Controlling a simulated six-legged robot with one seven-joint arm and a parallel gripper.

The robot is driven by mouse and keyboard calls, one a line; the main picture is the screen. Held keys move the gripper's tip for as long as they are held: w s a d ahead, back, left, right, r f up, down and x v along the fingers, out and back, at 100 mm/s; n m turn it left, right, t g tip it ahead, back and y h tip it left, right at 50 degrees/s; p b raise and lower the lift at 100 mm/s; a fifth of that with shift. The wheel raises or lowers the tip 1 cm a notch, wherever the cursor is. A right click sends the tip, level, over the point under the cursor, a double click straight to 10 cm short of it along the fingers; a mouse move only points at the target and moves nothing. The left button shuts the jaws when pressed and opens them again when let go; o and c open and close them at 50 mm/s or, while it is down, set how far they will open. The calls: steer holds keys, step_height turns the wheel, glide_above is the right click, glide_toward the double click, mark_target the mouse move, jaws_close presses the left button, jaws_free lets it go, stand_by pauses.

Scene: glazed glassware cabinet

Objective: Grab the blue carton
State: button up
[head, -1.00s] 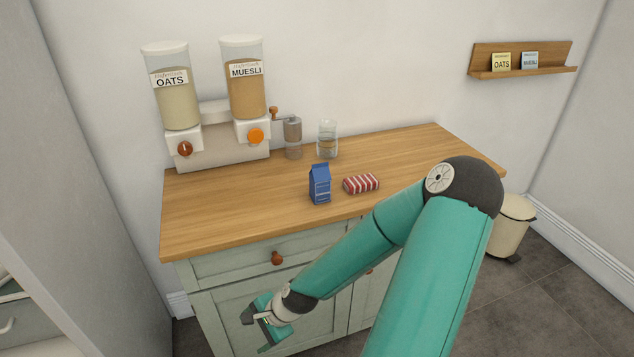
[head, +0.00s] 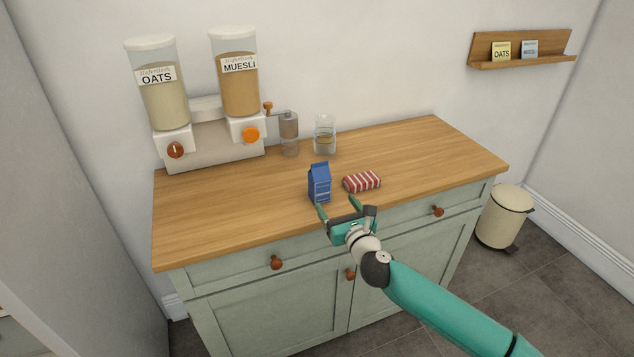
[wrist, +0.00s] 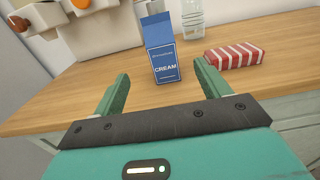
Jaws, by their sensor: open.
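The blue carton (head: 319,183), labelled CREAM, stands upright on the wooden counter near its front edge. My gripper (head: 338,205) is open and empty at the counter's front edge, just in front of the carton. In the wrist view the carton (wrist: 162,50) stands ahead of the two spread green fingers (wrist: 158,92), roughly in line with the gap between them. The fingers are apart from it.
A red-and-white striped packet (head: 362,182) lies close to the carton's right. Behind stand a glass jar (head: 325,138), a grinder (head: 289,134) and the oats and muesli dispensers (head: 200,142). The counter's left front (head: 215,215) is clear.

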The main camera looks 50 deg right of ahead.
mark_target(323, 182)
steer(key=x, duration=0.7)
steer(key=shift+w+d+f, duration=0.1)
steer(key=shift+w+d, duration=0.1)
steer(key=shift+w, duration=0.05)
steer(key=x, duration=0.5)
steer(key=shift+w+d, duration=0.25)
steer(key=c, duration=1.2)
steer(key=shift+r, duration=0.3)
